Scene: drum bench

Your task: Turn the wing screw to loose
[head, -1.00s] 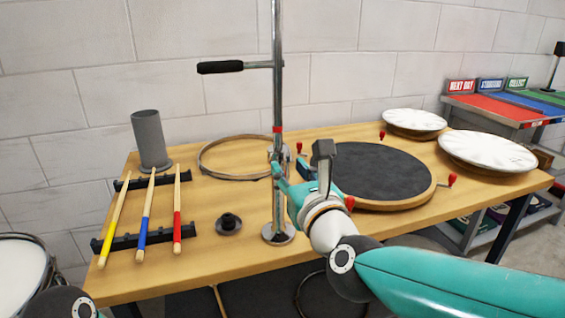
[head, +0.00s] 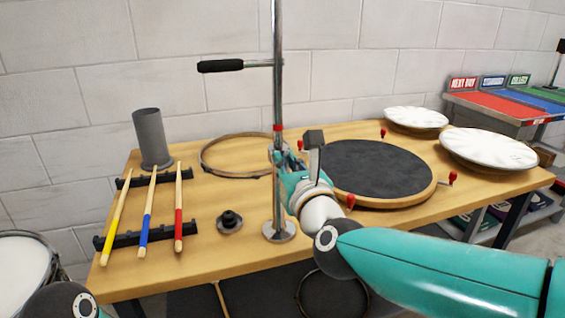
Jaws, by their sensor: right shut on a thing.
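A chrome stand pole (head: 278,90) rises upright from a round base (head: 279,232) on the bench, with a red band on it. A side arm with a black grip (head: 220,66) sticks out left from its upper part. My right gripper (head: 278,158) is at the pole's clamp, just below the red band. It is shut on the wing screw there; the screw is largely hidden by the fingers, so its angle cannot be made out. My left gripper is not in view; only part of my left arm shows at the bottom left.
Drumsticks (head: 148,212) lie on black racks (head: 140,240) at left. A grey tube (head: 151,140), a black knob-like part (head: 229,221) and a hoop (head: 212,170) are left of the pole. A dark drum pad (head: 372,170) and white drumheads (head: 487,147) are at right.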

